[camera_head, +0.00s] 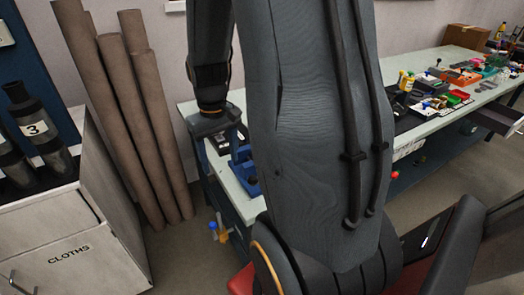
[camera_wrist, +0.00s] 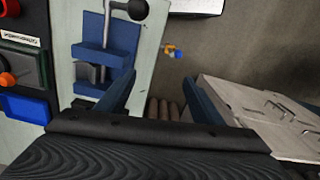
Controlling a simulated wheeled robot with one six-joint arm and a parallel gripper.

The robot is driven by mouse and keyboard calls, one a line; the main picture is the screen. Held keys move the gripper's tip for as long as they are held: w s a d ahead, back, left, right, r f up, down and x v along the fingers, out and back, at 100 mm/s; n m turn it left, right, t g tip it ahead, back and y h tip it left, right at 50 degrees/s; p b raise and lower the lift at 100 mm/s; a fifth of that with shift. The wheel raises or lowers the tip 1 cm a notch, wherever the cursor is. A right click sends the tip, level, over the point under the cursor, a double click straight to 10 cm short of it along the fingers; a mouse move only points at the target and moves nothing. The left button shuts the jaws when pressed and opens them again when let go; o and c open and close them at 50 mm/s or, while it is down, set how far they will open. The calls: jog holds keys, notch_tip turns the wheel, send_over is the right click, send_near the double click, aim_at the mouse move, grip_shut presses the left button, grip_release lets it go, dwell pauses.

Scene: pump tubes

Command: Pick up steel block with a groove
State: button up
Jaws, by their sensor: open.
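My gripper (camera_wrist: 158,80) is open in the wrist view, with its two blue fingers wide apart and nothing between them. A blue vise (camera_wrist: 92,53) with a grey screw handle stands on the pale bench, left of my gripper. A small dark grey piece (camera_wrist: 88,73) sits at the vise's jaws; I cannot tell whether it is the grooved steel block or part of the vise. My left finger overlaps the vise's lower right edge in the picture. In the head view the vise (camera_head: 243,168) is partly hidden by my arm. I make out no clear groove.
The pale bench (camera_wrist: 62,75) has a box with an orange knob (camera_wrist: 8,79) and a blue bin (camera_wrist: 25,108) at left. Floor lies beyond its edge. A CLOTHS cabinet (camera_head: 70,240) and tall brown rolls (camera_head: 150,120) stand at left. A cluttered bench section (camera_head: 440,95) is at right.

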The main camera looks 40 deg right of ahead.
jog(key=shift+m, duration=0.7)
jog(key=d+p, duration=0.1)
jog(key=d, duration=0.4)
jog(key=d+p, duration=0.1)
jog(key=d, duration=0.4)
jog(key=d+p, duration=0.1)
jog(key=d, duration=0.5)
jog(key=shift+w+f+p, duration=0.35)
jog(key=shift+w+f, duration=0.05)
jog(key=shift+d+f, duration=0.15)
jog(key=shift+f, duration=0.2)
jog(key=shift+w+f+p, duration=0.15)
jog(key=shift+f+p, duration=0.45)
jog(key=shift+f, duration=1.2)
jog(key=shift+w+f+p, duration=0.1)
jog(key=shift+f+p, duration=0.5)
jog(key=shift+f, duration=1.15)
grip_shut()
jog(key=shift+r, duration=0.25)
